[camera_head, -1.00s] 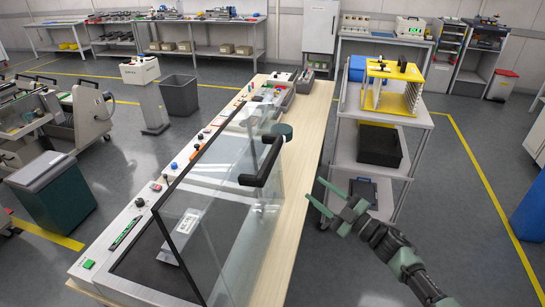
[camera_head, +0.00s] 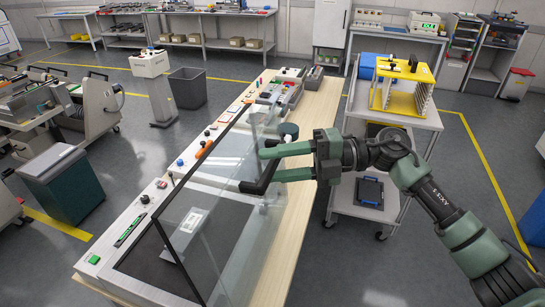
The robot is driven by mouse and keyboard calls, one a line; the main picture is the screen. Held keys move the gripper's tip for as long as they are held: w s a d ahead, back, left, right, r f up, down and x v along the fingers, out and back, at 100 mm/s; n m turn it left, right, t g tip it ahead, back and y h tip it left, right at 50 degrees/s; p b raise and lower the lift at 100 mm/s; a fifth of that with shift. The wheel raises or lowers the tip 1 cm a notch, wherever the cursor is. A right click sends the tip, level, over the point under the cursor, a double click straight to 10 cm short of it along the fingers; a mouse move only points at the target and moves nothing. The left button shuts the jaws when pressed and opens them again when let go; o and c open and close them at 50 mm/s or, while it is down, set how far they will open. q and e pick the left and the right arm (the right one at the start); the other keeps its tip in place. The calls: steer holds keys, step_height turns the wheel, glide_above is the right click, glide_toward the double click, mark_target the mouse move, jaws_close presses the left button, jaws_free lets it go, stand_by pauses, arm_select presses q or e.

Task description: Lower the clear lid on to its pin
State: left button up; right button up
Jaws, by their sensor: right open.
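The clear lid (camera_head: 200,222) is a glass-like hood with a dark edge, standing raised and tilted over the bench station. I cannot make out the pin. My left gripper is not in view.
The station stands on a wooden bench (camera_head: 318,125) with a panel of buttons along its left side. A dark round knob (camera_head: 289,130) sits just beyond the handle. A grey trolley (camera_head: 423,122) carrying a yellow rack (camera_head: 410,71) stands to the right, behind my right arm.

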steer(key=shift+a, duration=0.3)
jaws_close()
steer(key=shift+f, duration=0.1)
stand_by(1.2)
